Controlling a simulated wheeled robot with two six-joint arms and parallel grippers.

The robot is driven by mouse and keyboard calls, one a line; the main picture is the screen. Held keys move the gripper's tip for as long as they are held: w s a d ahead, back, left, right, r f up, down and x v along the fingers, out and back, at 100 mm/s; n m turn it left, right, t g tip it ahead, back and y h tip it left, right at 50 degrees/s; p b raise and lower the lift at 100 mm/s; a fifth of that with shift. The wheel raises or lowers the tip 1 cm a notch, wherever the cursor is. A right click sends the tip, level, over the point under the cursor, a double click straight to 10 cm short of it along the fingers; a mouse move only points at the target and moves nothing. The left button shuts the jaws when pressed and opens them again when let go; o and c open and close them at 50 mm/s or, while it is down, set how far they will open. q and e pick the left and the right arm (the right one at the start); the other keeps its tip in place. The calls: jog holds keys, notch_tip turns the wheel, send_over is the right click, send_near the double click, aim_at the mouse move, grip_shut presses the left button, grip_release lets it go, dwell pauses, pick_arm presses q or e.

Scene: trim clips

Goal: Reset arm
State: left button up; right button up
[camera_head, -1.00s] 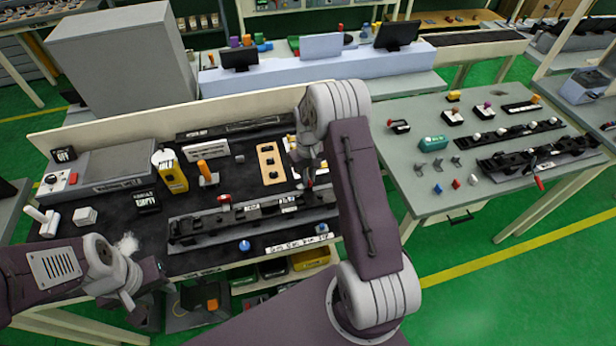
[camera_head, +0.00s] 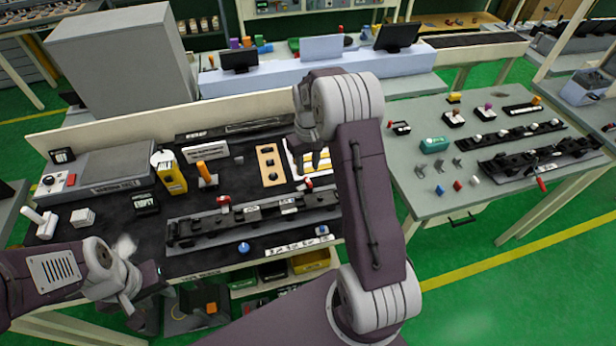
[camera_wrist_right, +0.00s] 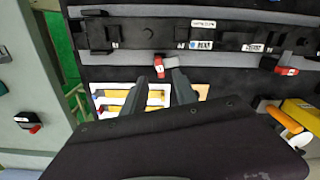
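My right gripper (camera_head: 318,156) is raised over the right end of the dark workbench (camera_head: 110,231). In the right wrist view its two fingers (camera_wrist_right: 158,82) are apart, with nothing held between them. Beyond the fingertips, a red clip (camera_wrist_right: 158,66) sits at the edge of the black rail fixture (camera_wrist_right: 135,34).
A white tray with yellow pieces (camera_wrist_right: 128,96) lies behind the rail. A yellow bottle-like item (camera_head: 171,176), an orange-handled tool (camera_head: 205,174) and a wooden block (camera_head: 270,165) stand near it. A blue knob (camera_head: 244,248) lies in front. A grey table (camera_head: 421,203) with more rails stands at right.

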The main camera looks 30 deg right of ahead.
aim_at(306, 180)
jog(key=shift+r, duration=1.5)
jog(key=s+a+r+n+b, duration=0.15)
jog(key=s+a+r, duration=0.25)
jog(key=s+a, duration=0.5)
jog(key=s+a+f+m+t, duration=0.1)
jog(key=s+a+f, duration=0.1)
jog(key=s+f, duration=0.3)
jog(key=s, duration=0.4)
jog(key=shift+s+a+f+m, duration=0.15)
jog(key=shift+s+f+m, duration=0.15)
jog(key=shift+f+m, duration=0.1)
